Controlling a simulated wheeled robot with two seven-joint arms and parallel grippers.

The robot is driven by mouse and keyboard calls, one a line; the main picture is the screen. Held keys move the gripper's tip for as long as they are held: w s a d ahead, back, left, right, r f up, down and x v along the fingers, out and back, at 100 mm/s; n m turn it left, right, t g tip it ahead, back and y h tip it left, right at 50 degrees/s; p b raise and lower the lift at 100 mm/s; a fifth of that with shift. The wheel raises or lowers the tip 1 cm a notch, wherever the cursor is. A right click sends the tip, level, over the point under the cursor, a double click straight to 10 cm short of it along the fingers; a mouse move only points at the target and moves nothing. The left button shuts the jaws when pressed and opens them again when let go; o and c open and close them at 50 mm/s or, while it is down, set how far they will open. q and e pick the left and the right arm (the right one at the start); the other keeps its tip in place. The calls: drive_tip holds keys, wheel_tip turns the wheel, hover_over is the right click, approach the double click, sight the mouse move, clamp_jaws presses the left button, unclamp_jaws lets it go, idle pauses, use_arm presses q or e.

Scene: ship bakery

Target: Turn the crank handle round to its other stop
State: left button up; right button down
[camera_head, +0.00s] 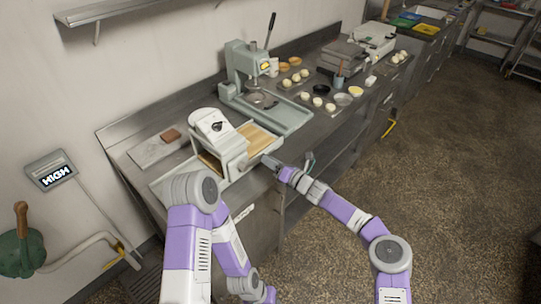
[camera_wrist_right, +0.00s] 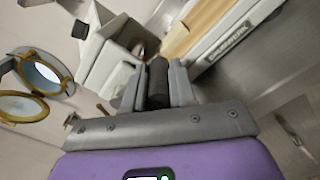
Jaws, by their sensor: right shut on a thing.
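The white roller machine (camera_head: 218,140) stands on the steel counter, with a tan board on its right side. My right gripper (camera_head: 270,162) is at the machine's near right side. In the right wrist view my right gripper (camera_wrist_right: 157,88) is shut on the dark cylindrical grip of the crank handle (camera_wrist_right: 157,78), one finger on each side. In the head view the grip is hidden by the gripper, and the crank's angle cannot be told. My left arm comes in from the lower left; its gripper does not show.
A grey-green press (camera_head: 244,70) with a tall lever stands behind the machine. A marble slab (camera_head: 158,148) with a brown block lies left of it. Dough balls and bowls sit farther along the counter. A wall display (camera_head: 50,172) reads HIGH. The floor at right is clear.

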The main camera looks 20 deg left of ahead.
drive_tip(key=f+m, duration=0.2)
drive_tip(key=m, duration=0.1)
drive_tip(key=shift+s+a+f, duration=0.1)
drive_tip(key=shift+s+f, duration=0.2)
drive_tip(key=shift+f, duration=0.1)
drive_tip(key=shift+s+a+f+m, duration=0.15)
drive_tip(key=shift+s+f+m, duration=0.1)
drive_tip(key=shift+f+m, duration=0.45)
drive_tip(key=c, duration=0.9)
unclamp_jaws()
drive_tip(key=shift+r, duration=0.15)
drive_tip(key=shift+r, duration=0.1)
drive_tip(key=v, duration=0.7)
drive_tip(key=shift+s+d+p, duration=0.15)
drive_tip(key=shift+d+p, duration=0.1)
drive_tip(key=shift+p, duration=0.15)
